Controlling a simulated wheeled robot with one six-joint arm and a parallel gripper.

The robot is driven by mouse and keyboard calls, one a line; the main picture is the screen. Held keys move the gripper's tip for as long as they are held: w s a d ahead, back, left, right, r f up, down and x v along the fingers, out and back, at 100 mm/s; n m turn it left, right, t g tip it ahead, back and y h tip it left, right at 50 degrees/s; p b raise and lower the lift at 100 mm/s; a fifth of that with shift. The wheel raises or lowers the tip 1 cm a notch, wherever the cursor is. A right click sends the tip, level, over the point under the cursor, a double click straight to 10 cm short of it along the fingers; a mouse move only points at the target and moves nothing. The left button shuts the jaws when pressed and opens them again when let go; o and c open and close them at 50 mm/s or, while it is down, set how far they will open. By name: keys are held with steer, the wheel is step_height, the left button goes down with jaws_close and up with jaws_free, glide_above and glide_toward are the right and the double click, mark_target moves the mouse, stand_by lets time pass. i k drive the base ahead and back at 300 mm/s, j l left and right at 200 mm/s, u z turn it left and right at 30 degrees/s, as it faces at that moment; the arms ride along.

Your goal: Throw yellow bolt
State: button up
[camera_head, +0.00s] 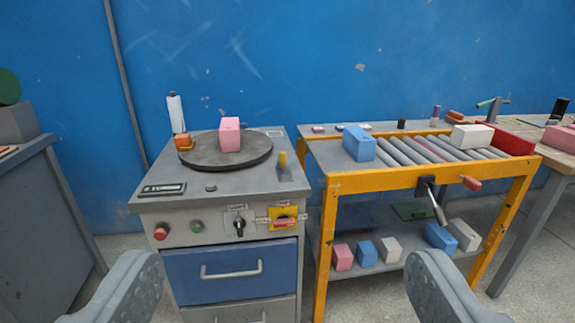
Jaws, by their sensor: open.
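A yellow plate (271,213) sits at the right end of the front panel of the grey cabinet. A short grey bar and a red grip (284,224) lie across it, roughly level. A small label above it is too small to read for certain. A small upright yellow peg (283,160) stands on the cabinet top above the plate. My gripper (285,262) is open and empty, with its two grey fingers wide apart at the lower left and lower right. The fingers are nearer the camera than the cabinet and appear apart from the plate.
The grey cabinet (215,187) has a black knob (239,227), a green button (196,227), a red button (160,232) and a blue drawer (230,272). A pink block (229,135) stands on its turntable (200,160). A yellow-framed roller table (345,183) with a lever stands right.

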mark_target(283, 155)
steer(key=i+l+u, duration=0.15)
steer(key=i+l, duration=0.15)
steer(key=i, duration=0.2)
steer(key=i+l+u, duration=0.15)
steer(key=i+l, duration=0.2)
steer(key=i, duration=0.1)
